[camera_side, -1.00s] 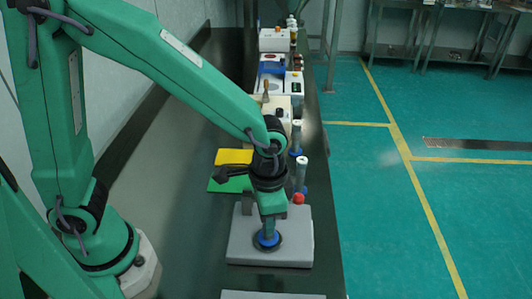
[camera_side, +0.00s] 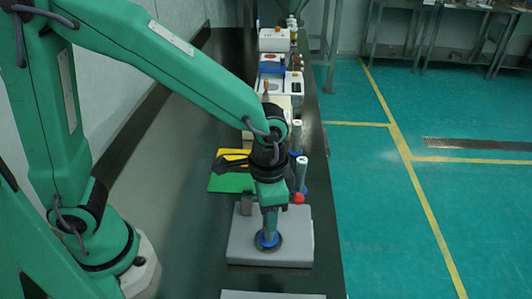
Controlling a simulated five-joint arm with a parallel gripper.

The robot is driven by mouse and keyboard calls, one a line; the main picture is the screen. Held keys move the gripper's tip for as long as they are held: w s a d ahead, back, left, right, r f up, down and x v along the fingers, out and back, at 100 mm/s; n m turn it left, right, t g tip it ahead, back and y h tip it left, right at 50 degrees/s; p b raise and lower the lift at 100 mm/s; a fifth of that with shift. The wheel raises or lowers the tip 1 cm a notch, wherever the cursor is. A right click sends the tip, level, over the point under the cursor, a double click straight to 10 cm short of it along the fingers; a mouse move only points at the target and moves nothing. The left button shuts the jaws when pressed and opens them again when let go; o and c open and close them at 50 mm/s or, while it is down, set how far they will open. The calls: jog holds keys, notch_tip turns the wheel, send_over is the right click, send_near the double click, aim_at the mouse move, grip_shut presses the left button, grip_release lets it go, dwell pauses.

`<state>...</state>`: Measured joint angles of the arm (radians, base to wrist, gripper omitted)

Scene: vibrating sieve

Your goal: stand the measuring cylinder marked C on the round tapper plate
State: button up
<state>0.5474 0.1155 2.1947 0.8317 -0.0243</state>
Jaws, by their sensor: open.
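A measuring cylinder (camera_side: 270,223) with a blue foot stands upright on the dark round tapper plate (camera_side: 277,250) of the grey sieve base (camera_side: 238,246). I cannot read a letter on it from here. My gripper (camera_side: 270,207) is open, right above and around the cylinder's upper end, which it partly hides. The plate shows only as a dark rim around the blue foot. I cannot tell whether the jaws still touch the cylinder.
Two more cylinders stand behind at the right, a nearer one (camera_side: 302,174) and a farther one (camera_side: 297,136). A red knob (camera_side: 298,198) is by my gripper. Green (camera_side: 228,184) and yellow (camera_side: 232,154) mats lie behind. White devices (camera_side: 274,40) stand farther back. The bench's left part is clear.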

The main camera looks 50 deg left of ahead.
notch_tip(320, 180, up, 10)
jog(key=shift+f, duration=0.1)
dwell(0.4)
dwell(0.5)
jog(key=s+a+r+n+t, duration=0.1)
jog(key=s+a+n+t, duration=0.1)
jog(key=a, duration=0.6)
jog(key=s+a+r+n+t, duration=0.2)
jog(key=s+a+n+t, duration=0.1)
jog(key=a, duration=0.6)
jog(key=shift+s+a+r+n+t, duration=0.3)
jog(key=shift+s+n, duration=0.2)
jog(key=shift+s, duration=0.25)
